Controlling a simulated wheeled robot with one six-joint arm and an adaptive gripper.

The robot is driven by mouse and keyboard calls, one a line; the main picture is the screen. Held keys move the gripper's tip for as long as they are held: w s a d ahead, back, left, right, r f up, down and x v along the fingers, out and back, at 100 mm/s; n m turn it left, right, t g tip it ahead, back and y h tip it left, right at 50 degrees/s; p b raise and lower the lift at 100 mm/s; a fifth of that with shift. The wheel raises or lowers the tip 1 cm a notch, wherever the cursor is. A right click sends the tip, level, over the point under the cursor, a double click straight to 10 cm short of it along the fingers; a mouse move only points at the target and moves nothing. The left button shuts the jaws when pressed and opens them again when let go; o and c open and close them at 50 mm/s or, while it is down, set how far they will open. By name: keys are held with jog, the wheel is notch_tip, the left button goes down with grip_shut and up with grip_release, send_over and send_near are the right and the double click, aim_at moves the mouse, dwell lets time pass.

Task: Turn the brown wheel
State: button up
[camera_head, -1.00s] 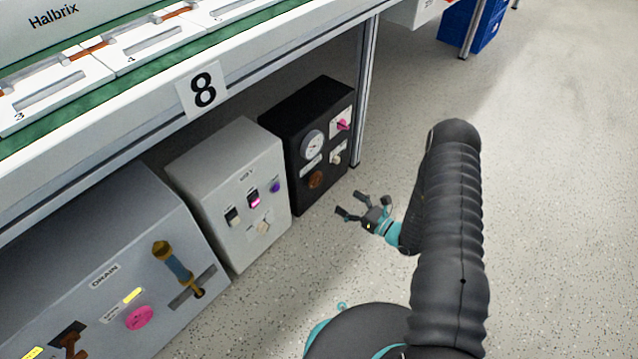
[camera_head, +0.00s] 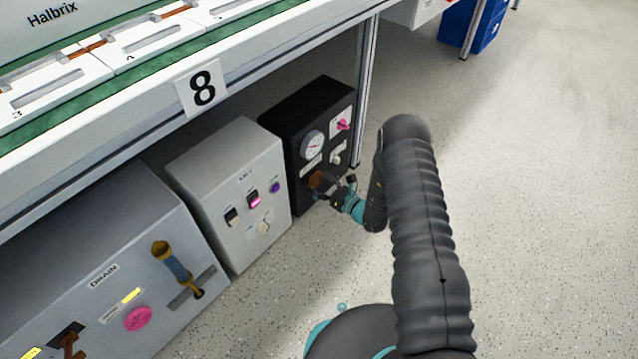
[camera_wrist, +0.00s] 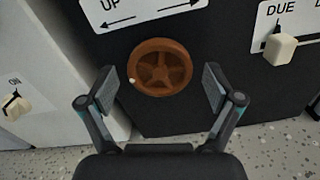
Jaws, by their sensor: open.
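The brown wheel (camera_wrist: 160,67) is a round spoked handwheel on the front of a black box (camera_head: 305,125). In the wrist view it sits between and just beyond my open fingertips, with a small pale dot on its lower left rim. In the head view the wheel (camera_head: 316,180) is low on the box and partly covered by my gripper (camera_head: 334,188). In the wrist view my gripper (camera_wrist: 158,92) is open and empty, with one finger on each side of the wheel. I cannot tell whether either finger touches it.
Above the wheel is a white label (camera_wrist: 140,10) with arrows and "UP". A cream knob (camera_wrist: 281,48) marked "DUE" is to the right. A grey box (camera_head: 232,180) with switches stands close on the left. The table's leg (camera_head: 364,95) is right of the black box. Open floor lies right.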

jog(key=c, duration=1.1)
jog(key=shift+c, duration=0.2)
jog(key=shift+n+b, duration=0.3)
jog(key=shift+b, duration=0.05)
jog(key=n+b, duration=0.2)
jog(key=n, duration=0.1)
jog(key=shift+w+f+n+b, duration=0.1)
jog(key=shift+f+n+b, duration=0.05)
jog(key=shift+n+b, duration=1)
jog(key=shift+n, duration=1.35)
jog(key=shift+r, duration=0.2)
